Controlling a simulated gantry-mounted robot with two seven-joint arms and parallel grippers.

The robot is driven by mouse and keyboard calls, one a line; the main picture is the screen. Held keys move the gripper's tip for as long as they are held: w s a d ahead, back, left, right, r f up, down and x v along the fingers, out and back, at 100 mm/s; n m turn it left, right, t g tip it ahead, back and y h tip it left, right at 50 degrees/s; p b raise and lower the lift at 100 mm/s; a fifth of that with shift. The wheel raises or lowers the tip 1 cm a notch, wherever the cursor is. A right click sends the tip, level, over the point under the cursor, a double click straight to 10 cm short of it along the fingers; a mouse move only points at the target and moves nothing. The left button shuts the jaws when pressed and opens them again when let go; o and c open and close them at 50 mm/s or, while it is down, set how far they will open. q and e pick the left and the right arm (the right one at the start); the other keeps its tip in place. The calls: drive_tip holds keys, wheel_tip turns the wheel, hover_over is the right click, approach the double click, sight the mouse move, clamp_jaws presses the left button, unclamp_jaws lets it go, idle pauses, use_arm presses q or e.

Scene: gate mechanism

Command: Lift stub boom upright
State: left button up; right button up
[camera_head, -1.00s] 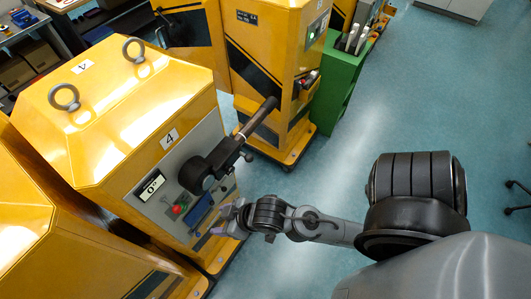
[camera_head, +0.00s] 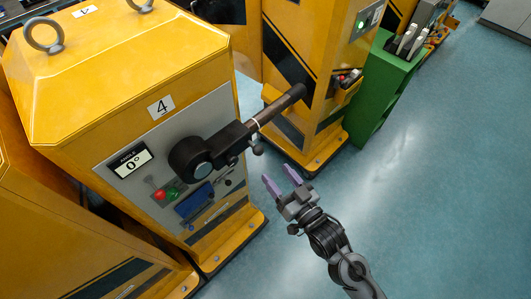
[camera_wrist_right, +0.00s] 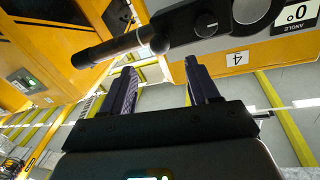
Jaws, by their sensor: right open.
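The stub boom (camera_head: 270,110) is a dark tube in a black clamp on a round hub (camera_head: 197,166), on the grey front panel of yellow cabinet 4 (camera_head: 125,95). It points out to the right, and the angle display (camera_head: 130,160) reads 0°. In the right wrist view the boom (camera_wrist_right: 105,49) crosses just beyond my fingertips. My right gripper (camera_head: 281,181) is open and empty, below and to the right of the boom, apart from it. Its purple fingers also show in the right wrist view (camera_wrist_right: 160,80). My left gripper is not in view.
The panel carries a red button (camera_head: 159,194), a green button (camera_head: 173,192) and a blue item (camera_head: 194,200). Another yellow cabinet (camera_head: 318,75) stands behind the boom's tip. A green cabinet (camera_head: 378,95) stands to its right. The floor at right is clear.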

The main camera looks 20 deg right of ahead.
sight(261, 154)
drive_tip(key=w, duration=0.3)
drive_tip(key=w+a+p, duration=0.1)
drive_tip(key=w, duration=0.5)
drive_tip(key=shift+a+r, duration=0.1)
drive_tip(key=shift+a, duration=0.1)
drive_tip(key=shift+w+a+p, duration=0.1)
drive_tip(key=shift+w+p, duration=0.2)
drive_tip(key=shift+w, duration=0.3)
clamp_jaws()
